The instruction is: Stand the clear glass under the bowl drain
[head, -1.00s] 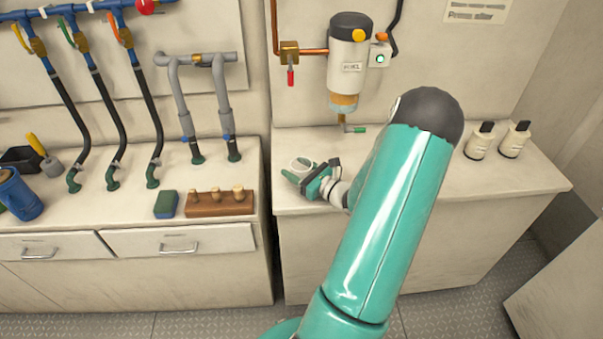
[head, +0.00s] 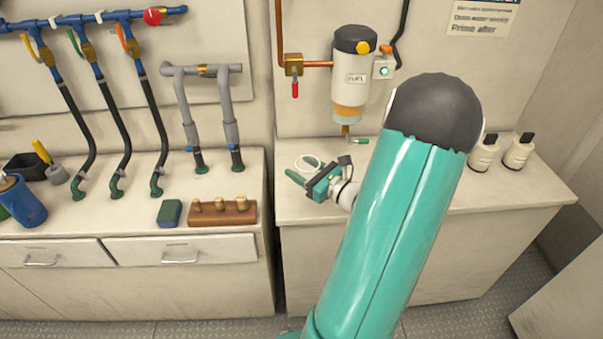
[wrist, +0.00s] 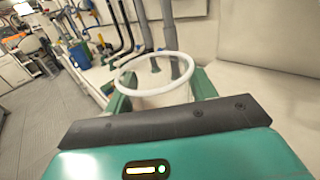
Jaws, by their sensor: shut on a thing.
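The clear glass (head: 308,162) is held upright or nearly so by my gripper (head: 306,174), over the right counter and left of the bowl drain. In the wrist view the round rim of the glass (wrist: 157,97) shows between the two green fingers of my gripper (wrist: 161,90), which are shut on its sides. The amber bowl (head: 347,113) hangs under the white filter housing (head: 355,75) on the wall. Its drain (head: 346,132), with a green-tipped lever, points down. The glass is apart from the drain. I cannot tell whether its base touches the counter.
Two white bottles (head: 484,154) stand at the right of the right counter (head: 425,215). A wooden block with pegs (head: 222,219) and a sponge (head: 169,213) lie on the left counter (head: 105,222). A red-handled valve (head: 294,66) is on the copper pipe. The counter under the drain looks clear.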

